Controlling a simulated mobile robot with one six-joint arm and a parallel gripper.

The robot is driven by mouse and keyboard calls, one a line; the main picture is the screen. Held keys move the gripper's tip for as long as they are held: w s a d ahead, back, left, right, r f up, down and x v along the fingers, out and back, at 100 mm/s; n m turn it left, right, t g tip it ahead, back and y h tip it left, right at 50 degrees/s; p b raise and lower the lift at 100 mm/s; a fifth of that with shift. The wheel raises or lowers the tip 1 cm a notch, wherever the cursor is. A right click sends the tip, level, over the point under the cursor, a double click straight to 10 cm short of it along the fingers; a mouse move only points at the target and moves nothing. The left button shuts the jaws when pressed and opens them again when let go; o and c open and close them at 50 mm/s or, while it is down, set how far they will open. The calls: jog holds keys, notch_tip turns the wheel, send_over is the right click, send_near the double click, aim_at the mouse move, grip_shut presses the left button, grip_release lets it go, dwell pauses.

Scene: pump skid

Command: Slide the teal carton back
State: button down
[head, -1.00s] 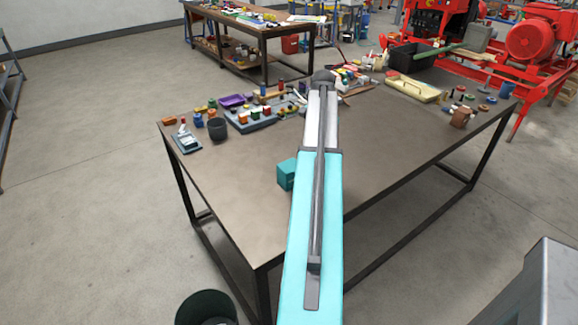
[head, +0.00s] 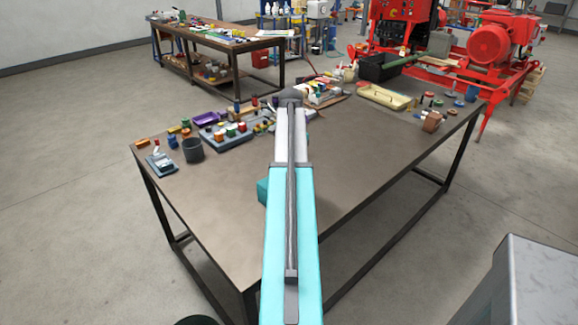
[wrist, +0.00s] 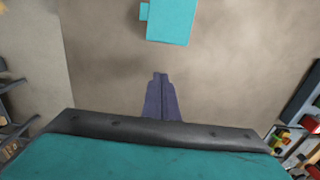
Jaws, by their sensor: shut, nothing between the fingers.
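The teal carton (head: 262,191) stands on the near part of the long table (head: 362,200). In the head view only its left part shows, as my arm covers the rest. In the wrist view the carton (wrist: 174,20) is at the top, cut off by the frame edge, with a small tab on its left side. My gripper (wrist: 160,76) is shut and empty. Its fingertips point toward the carton, with bare tabletop showing between them in the picture. In the head view the fingers are hidden behind my arm.
A dark cup (head: 193,150), a purple tray (head: 206,119) and several small coloured parts stand along the far left side. A cream tray (head: 383,97) and a black bin (head: 380,68) are at the far right. The tabletop around the carton is clear.

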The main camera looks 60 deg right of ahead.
notch_tip(320, 180, down, 8)
jog(key=shift+f+p, duration=0.15)
jog(key=shift+p, duration=0.75)
jog(key=shift+w+a+f+p, duration=0.1)
jog(key=shift+w+a+p, duration=0.15)
jog(key=shift+a, duration=0.4)
jog(key=shift+w+a+f+p, duration=0.1)
jog(key=shift+w+a+p, duration=0.1)
jog(key=shift+a, duration=0.45)
jog(key=shift+w+a+p, duration=0.2)
jog(key=shift+a+p, duration=0.05)
jog(key=shift+a, duration=0.4)
jog(key=w+a, duration=0.1)
jog(key=a, duration=0.3)
jog(key=w+a, duration=0.1)
jog(key=a, duration=0.3)
jog(key=w+a, duration=0.2)
jog(key=a, duration=0.2)
jog(key=shift+w+a, duration=0.1)
jog(key=shift+a, duration=0.25)
jog(key=shift+d, duration=0.15)
